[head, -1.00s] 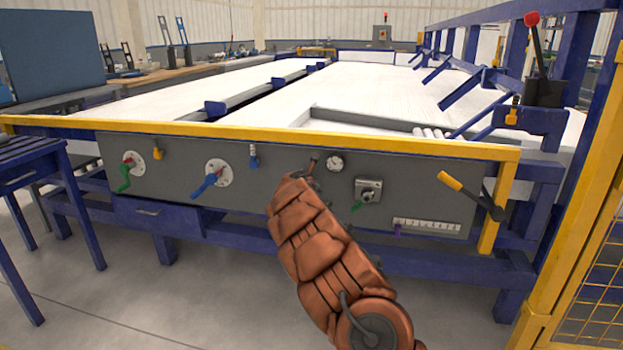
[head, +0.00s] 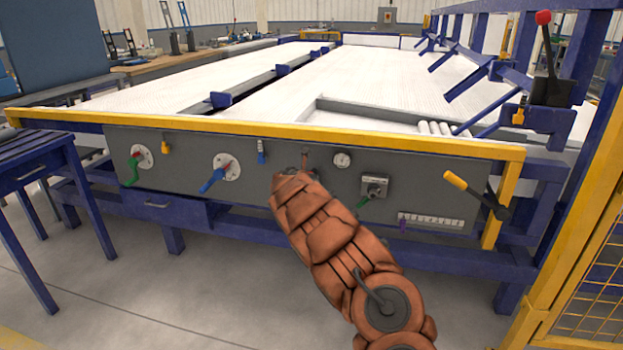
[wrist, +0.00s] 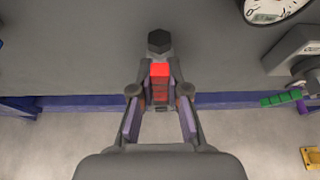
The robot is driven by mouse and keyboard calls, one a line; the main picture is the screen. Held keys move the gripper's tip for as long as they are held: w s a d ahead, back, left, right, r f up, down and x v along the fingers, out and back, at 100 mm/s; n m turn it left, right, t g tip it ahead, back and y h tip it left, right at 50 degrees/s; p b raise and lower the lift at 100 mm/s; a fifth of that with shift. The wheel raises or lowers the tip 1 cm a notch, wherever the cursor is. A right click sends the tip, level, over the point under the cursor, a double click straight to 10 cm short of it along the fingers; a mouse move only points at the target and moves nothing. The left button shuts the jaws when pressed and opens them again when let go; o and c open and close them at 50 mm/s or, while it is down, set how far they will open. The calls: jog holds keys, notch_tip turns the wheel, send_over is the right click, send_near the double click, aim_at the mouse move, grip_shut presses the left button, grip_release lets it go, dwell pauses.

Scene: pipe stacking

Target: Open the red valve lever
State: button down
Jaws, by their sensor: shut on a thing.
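The red valve lever (wrist: 160,71) is in the middle of the wrist view, just below a dark hexagonal fitting (wrist: 159,41) on the grey panel. My gripper (wrist: 160,82) is shut on it, with a finger on each side of the red part. Part of the lever is hidden by the fingers. In the head view my copper-coloured arm reaches the panel (head: 440,190) just left of the round gauge (head: 342,160). The arm hides most of the gripper and lever there.
A blue-handled valve (head: 222,172) and a green-handled valve (head: 137,163) are on the panel to the left. A knob box with a green handle (head: 373,188) and a yellow-tipped lever (head: 468,187) are to the right. A yellow rail (head: 400,143) runs above the panel.

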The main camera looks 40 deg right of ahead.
jog(key=shift+f, duration=0.3)
jog(key=c, duration=1.5)
grip_release()
jog(key=o, duration=0.4)
jog(key=shift+r, duration=0.15)
jog(key=shift+c, duration=0.2)
jog(key=shift+s+a+r, duration=0.1)
jog(key=v, duration=1.1)
jog(key=shift+s+a, duration=0.25)
jog(key=shift+a, duration=0.05)
jog(key=shift+r, duration=0.1)
